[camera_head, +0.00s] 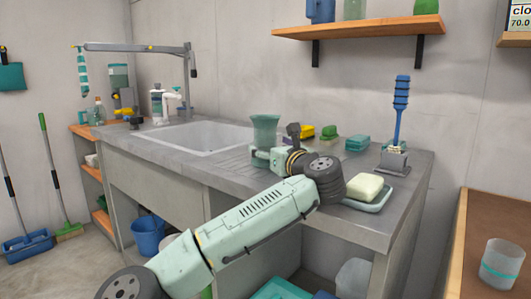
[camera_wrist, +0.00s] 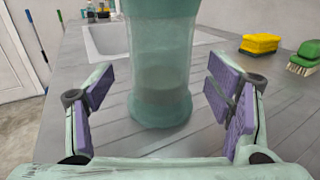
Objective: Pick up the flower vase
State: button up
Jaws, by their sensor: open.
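The flower vase (camera_head: 264,129) is a green, partly see-through vessel with a flared rim. It stands upright on the grey counter beside the sink. In the wrist view the vase (camera_wrist: 160,75) fills the upper middle, its top cut off by the frame edge. My gripper (camera_wrist: 160,105) is open, with its purple pads to the left and right of the vase and a gap on both sides. In the head view my gripper (camera_head: 262,156) is low at the vase's base, and my arm hides part of the counter.
The sink basin (camera_head: 205,137) lies left of the vase. A yellow sponge (camera_wrist: 260,43) and a green brush (camera_wrist: 304,58) lie to the right. A soap bar (camera_head: 365,186) on a dish (camera_head: 370,200) and a blue-handled brush (camera_head: 399,115) in a holder stand farther right. A shelf (camera_head: 360,28) hangs above.

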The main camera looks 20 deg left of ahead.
jog(key=shift+x, duration=1.05)
grip_shut()
jog(key=shift+r, duration=0.1)
